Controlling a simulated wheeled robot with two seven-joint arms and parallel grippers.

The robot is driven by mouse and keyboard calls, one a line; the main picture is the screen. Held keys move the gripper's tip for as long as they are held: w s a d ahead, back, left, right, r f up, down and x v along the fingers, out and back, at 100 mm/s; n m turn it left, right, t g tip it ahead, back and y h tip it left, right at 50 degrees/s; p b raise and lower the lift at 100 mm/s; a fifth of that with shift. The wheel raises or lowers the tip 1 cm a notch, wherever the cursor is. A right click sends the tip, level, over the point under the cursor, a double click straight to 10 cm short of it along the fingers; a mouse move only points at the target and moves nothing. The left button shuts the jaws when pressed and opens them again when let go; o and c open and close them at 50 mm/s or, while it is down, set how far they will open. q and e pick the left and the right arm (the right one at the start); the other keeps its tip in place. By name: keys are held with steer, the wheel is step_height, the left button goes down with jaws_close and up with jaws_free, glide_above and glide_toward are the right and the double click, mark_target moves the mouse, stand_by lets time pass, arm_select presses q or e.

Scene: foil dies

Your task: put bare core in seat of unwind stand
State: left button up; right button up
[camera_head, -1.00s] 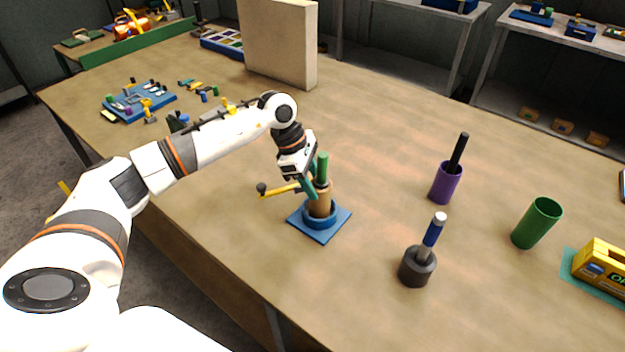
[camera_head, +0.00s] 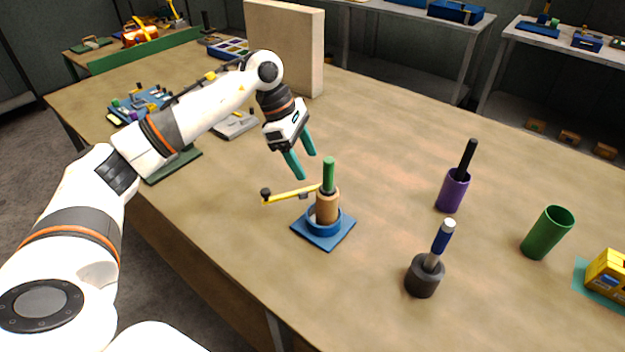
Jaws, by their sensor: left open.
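A blue stand (camera_head: 325,236) with a square base and a raised round ring sits mid-table. A tan-brown core (camera_head: 327,204) stands upright within the ring, and a green rod (camera_head: 328,172) sticks up from its top. A yellow bar (camera_head: 292,195) with a black knob reaches out to the left beside the core. My left gripper (camera_head: 307,167), with teal fingers, is open and empty, above and to the left of the core, apart from it. The core's bottom is hidden by the ring. My right gripper is not in view.
To the right stand a dark holder (camera_head: 424,277) with a blue-handled tool, a purple cup (camera_head: 452,192) with a black rod, a green cup (camera_head: 547,233) and a yellow box (camera_head: 608,272). A beige panel (camera_head: 284,48) stands at the back. The table centre behind the stand is clear.

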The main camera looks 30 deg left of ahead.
arm_select(q)
steer(key=v, duration=0.3)
steer(key=shift+a+r, duration=0.15)
steer(key=shift+r, duration=0.1)
stand_by(1.0)
